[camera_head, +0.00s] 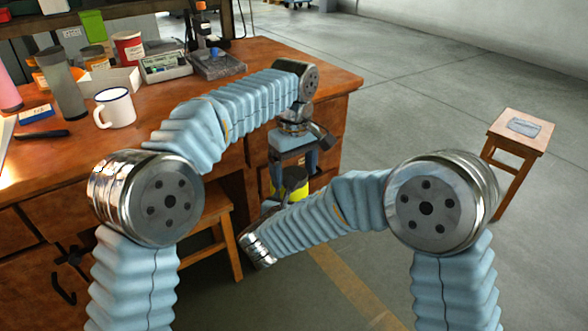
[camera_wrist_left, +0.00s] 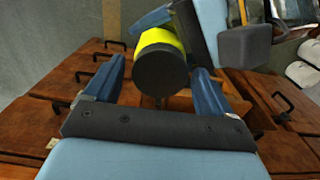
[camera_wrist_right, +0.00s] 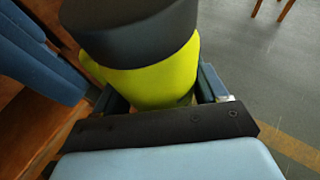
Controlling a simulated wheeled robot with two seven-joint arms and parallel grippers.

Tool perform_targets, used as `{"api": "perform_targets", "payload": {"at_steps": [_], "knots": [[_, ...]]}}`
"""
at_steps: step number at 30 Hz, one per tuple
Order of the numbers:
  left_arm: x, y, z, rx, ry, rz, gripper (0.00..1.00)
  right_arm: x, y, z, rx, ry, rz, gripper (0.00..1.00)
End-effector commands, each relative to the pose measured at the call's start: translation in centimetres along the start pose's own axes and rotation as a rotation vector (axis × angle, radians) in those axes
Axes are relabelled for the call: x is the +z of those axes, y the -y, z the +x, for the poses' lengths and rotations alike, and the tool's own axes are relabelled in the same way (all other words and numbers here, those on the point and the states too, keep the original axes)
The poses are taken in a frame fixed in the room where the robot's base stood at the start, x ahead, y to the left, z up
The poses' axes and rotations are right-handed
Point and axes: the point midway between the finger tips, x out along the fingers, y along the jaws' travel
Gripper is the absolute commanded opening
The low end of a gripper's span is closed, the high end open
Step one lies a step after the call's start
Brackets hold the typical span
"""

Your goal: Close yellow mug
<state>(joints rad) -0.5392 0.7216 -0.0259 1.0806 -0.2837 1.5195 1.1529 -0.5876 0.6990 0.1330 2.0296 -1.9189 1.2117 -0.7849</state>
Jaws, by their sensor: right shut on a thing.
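The yellow mug (camera_head: 296,178) is held off the floor beside the table's right end. Its yellow body (camera_wrist_right: 150,82) sits between the fingers of my right gripper (camera_wrist_right: 163,95), which is shut on it. A dark round cap (camera_wrist_left: 160,72) covers the mug's end facing the left wrist camera. I cannot tell how tightly it sits. My left gripper (camera_head: 293,163) is above the mug, fingers pointing down. In the left wrist view its fingers (camera_wrist_left: 160,85) are wide apart, with the cap beyond and between them. I see no contact.
The wooden table (camera_head: 330,84) carries a white enamel mug (camera_head: 115,108), a grey tumbler (camera_head: 64,88), a scale (camera_head: 165,65) and several jars. Its drawers and a wooden stool (camera_head: 215,212) are close by. Another stool (camera_head: 520,128) stands right on open floor.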

Motion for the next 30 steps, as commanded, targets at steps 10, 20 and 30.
{"api": "perform_targets", "payload": {"at_steps": [10, 20, 30], "knots": [[0.0, -0.01, -0.03, 0.0, 0.0, 0.0, 0.3, 0.08, -0.02, -0.02, 0.0, 0.002, 0.001, 0.0], [-0.03, 0.01, 0.02, 0.0, 0.001, 0.419, 0.27, 0.08, -0.02, -0.02, 0.0, 0.002, 0.001, 0.0], [-0.04, 0.0, 0.09, 0.001, 0.001, 1.42, 0.27, 0.08, -0.02, -0.02, 0.0, 0.001, 0.001, 0.0]]}}
